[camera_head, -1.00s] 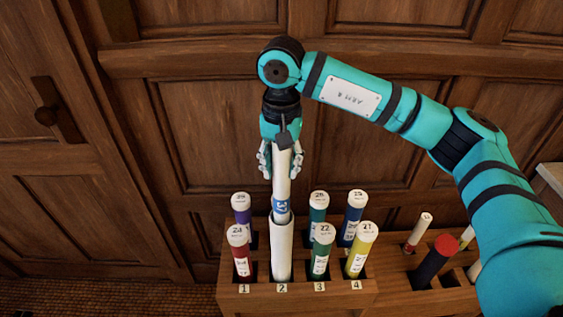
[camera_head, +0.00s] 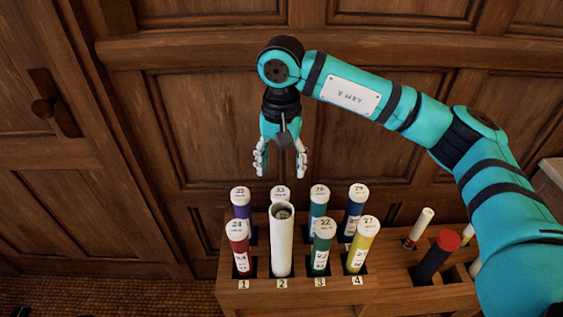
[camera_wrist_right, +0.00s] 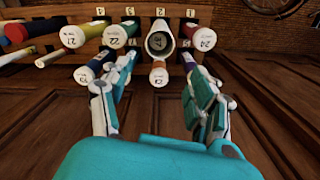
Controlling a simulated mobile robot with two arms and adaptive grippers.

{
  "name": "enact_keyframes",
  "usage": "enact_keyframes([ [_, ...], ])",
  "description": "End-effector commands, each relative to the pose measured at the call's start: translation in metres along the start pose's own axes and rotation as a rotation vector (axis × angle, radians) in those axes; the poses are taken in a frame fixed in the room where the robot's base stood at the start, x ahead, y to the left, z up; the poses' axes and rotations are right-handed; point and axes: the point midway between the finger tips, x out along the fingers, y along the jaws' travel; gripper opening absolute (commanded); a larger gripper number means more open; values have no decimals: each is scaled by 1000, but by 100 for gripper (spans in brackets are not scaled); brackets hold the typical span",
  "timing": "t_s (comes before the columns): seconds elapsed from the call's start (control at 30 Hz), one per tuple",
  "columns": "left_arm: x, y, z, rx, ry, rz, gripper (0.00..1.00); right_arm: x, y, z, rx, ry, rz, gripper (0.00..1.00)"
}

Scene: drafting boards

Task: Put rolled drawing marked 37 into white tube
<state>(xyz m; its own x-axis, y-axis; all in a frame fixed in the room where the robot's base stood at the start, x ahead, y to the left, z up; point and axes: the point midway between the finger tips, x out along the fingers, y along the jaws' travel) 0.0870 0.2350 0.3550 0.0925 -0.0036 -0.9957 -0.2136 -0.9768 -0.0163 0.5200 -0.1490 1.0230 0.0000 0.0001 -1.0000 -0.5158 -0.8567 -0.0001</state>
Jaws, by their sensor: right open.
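The white tube (camera_head: 282,245) stands upright and open at the top in slot 2 of the wooden rack. A rolled drawing (camera_head: 283,212) shows inside its mouth, with its end near the rim; its number is too small to read. The tube's open mouth also shows in the right wrist view (camera_wrist_right: 160,42), with the roll's end inside. My right gripper (camera_head: 281,162) hangs above the tube, fingers spread and empty, apart from it. The fingers also show in the right wrist view (camera_wrist_right: 155,100). My left gripper is not in view.
The wooden rack (camera_head: 300,297) holds several capped coloured tubes, including a red one (camera_head: 241,252), a green one (camera_head: 322,250) and a yellow one (camera_head: 360,248). Wood panelling stands behind.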

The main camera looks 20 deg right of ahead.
Motion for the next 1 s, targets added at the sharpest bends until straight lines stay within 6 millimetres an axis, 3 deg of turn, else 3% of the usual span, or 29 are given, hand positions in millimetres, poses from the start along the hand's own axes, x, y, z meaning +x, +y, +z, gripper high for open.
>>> enact_keyframes([
  [0.23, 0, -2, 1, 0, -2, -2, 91, -17, -1, -1, 1, 2, -2, 62],
  [0.7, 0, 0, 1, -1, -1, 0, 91, -107, -1, -1, 1, 3, -1, 62],
  [1.0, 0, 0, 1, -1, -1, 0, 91, -120, 0, 0, 0, -1, 1, 62],
])
